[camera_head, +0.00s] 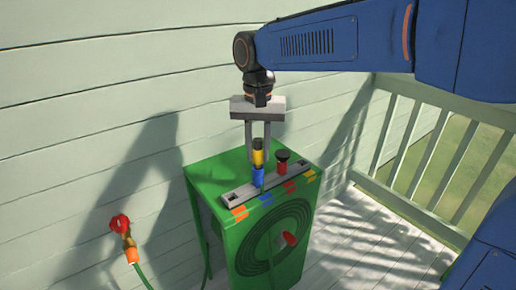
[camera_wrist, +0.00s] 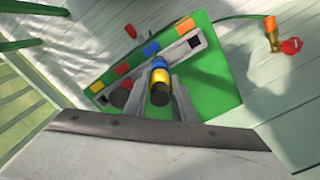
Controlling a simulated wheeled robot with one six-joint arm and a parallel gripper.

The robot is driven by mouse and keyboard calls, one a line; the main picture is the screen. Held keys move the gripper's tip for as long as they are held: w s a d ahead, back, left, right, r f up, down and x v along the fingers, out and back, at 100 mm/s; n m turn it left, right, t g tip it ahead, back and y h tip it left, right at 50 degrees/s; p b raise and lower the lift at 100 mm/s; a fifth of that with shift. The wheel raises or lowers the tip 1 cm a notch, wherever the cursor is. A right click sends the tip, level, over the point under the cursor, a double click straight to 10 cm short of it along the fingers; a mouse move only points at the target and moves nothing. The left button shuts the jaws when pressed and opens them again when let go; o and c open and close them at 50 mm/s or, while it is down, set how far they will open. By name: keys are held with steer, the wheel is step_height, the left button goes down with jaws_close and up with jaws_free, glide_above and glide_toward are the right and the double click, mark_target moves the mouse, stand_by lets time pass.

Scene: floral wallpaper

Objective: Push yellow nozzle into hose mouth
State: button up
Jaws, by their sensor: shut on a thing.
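The yellow nozzle (camera_head: 258,156) has a dark top and stands about upright between the two fingers of my gripper (camera_head: 259,146), which is shut on it. Directly below it is a blue piece (camera_head: 258,175) on the grey rack of the cabinet top. Yellow and blue appear to meet; I cannot tell whether one is inside the other or whether the blue piece is the hose mouth. In the wrist view the yellow nozzle (camera_wrist: 160,79) shows between the fingers, its dark end towards me, with the blue piece (camera_wrist: 159,62) behind it.
A red nozzle (camera_head: 282,167) with a black top stands close to the right on the grey rack (camera_head: 235,198). Coloured tags line the green cabinet's (camera_head: 205,175) front edge. A coiled hose with a red end (camera_head: 289,238) is on its front. A tap (camera_head: 121,226) is on the left wall.

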steer(key=shift+f, duration=0.65)
steer(key=o, duration=1.2)
steer(key=shift+c, duration=0.2)
step_height(320, 180, up, 18)
steer(key=shift+f, duration=0.25)
steer(key=shift+d, duration=0.1)
steer(key=s+d+f+t, duration=0.1)
steer(key=s+d+f, duration=0.35)
steer(key=d, duration=0.35)
steer(key=s+d+f+t, duration=0.1)
steer(key=s+d+f, duration=0.35)
steer(key=d, duration=0.45)
steer(key=s+d+f+t, duration=0.1)
steer(key=s+d+f, duration=0.4)
steer(key=f, duration=0.3)
steer(key=s+d+f+n+t, duration=0.1)
steer(key=s+d+f, duration=0.4)
steer(key=f, duration=0.4)
steer(key=shift+s+f+t, duration=0.2)
steer(key=shift+s+t, duration=0.2)
steer(key=shift+s, duration=0.4)
